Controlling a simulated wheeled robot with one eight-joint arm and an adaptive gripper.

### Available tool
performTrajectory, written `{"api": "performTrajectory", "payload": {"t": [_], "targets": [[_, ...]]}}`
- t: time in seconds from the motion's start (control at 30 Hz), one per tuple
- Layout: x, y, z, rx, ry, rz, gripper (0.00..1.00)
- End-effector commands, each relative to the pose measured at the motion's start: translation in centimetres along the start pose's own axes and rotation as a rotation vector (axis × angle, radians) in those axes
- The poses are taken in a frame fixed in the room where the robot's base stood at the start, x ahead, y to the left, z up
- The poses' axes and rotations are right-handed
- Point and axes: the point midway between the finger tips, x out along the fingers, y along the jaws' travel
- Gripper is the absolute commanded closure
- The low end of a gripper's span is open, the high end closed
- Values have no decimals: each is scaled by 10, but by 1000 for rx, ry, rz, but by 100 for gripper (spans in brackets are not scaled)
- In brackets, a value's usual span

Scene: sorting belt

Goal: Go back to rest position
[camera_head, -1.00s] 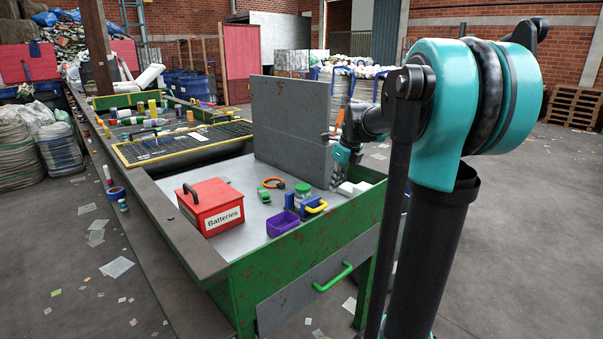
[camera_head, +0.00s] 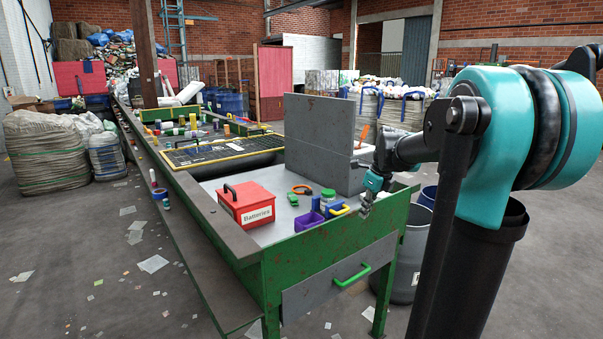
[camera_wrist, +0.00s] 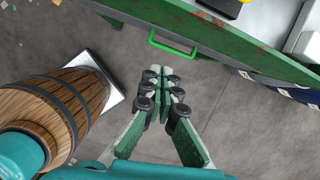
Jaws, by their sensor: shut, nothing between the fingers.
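My gripper (camera_head: 366,205) hangs at the right front corner of the green sorting table (camera_head: 290,262) in the head view, below my teal and black arm. In the wrist view my gripper (camera_wrist: 162,78) points down past the table's green edge (camera_wrist: 195,38), over the grey floor. Its fingers are together with nothing between them. The drawer's green handle (camera_wrist: 172,43) lies just beyond the fingertips in that picture. The handle also shows on the drawer front in the head view (camera_head: 352,276).
The tabletop holds a red batteries box (camera_head: 246,204), a purple bin (camera_head: 309,221) and small items. A grey panel (camera_head: 318,130) stands behind them. A grey barrel (camera_head: 408,260) stands right of the table. The wrist view shows a wooden barrel (camera_wrist: 62,103) at left. Open floor lies at left.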

Motion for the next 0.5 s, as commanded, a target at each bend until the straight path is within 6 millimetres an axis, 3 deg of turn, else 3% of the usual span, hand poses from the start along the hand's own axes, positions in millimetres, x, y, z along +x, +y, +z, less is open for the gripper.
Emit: {"api": "performTrajectory", "payload": {"t": [0.27,0.5], "targets": [[13,19,-18,-233,6,-20,100],[33,47,-46,-578,24,-47,100]]}}
